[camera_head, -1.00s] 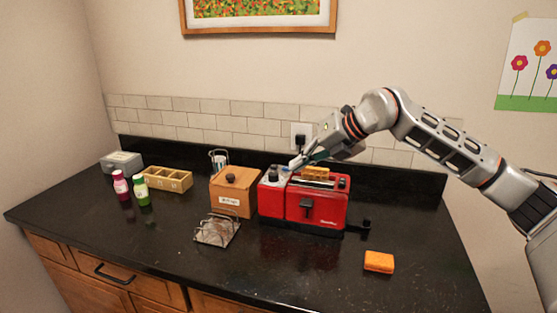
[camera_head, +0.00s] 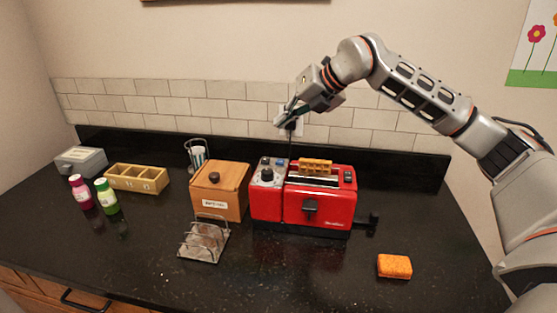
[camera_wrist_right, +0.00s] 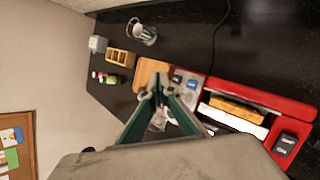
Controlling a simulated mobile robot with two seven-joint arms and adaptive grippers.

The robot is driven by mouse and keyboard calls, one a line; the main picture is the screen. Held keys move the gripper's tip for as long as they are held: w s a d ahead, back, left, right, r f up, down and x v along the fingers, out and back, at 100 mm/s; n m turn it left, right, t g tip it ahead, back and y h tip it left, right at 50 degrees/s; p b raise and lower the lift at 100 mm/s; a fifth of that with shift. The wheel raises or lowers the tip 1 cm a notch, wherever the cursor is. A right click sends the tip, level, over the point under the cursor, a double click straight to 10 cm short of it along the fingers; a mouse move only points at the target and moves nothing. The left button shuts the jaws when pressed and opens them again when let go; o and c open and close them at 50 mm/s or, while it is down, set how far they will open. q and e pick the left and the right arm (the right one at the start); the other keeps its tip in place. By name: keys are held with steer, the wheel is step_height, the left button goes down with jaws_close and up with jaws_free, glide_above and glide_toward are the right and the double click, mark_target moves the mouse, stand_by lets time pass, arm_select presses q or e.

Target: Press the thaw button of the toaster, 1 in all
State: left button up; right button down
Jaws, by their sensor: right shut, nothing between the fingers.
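The red toaster (camera_head: 330,208) stands on the counter with a slice of bread (camera_head: 315,165) in its top slot. Its grey control panel (camera_head: 268,182) at the left end carries a dark knob and small blue and dark buttons. The panel buttons (camera_wrist_right: 192,84) also show in the right wrist view, partly beside the fingertips; I cannot read which is thaw. My right gripper (camera_head: 281,121) is shut and empty, above the panel and apart from it, in front of the wall outlet. Its closed fingertips show in the right wrist view (camera_wrist_right: 158,88). My left gripper is out of view.
A wooden bread box (camera_head: 219,190) stands close left of the toaster, with a wire toast rack (camera_head: 203,240) before it. An orange sponge (camera_head: 394,266) lies at front right. Two bottles (camera_head: 105,196), a divided wooden tray (camera_head: 137,178) and a grey box (camera_head: 80,161) stand left.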

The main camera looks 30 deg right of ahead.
mark_target(282, 162)
step_height(282, 162, down, 4)
steer(key=b, duration=0.3)
step_height(282, 162, down, 4)
steer(key=b, duration=0.3)
steer(key=shift+f, duration=0.15)
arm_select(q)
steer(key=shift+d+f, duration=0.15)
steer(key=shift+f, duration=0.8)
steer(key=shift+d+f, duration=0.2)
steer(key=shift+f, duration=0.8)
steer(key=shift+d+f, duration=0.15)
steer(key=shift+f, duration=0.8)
arm_select(e)
steer(key=shift+f, duration=0.3)
arm_select(q)
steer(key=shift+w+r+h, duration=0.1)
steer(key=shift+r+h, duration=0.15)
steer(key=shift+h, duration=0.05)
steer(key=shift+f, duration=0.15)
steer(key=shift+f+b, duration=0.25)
steer(key=shift+b, duration=0.15)
arm_select(e)
steer(key=shift+f, duration=0.45)
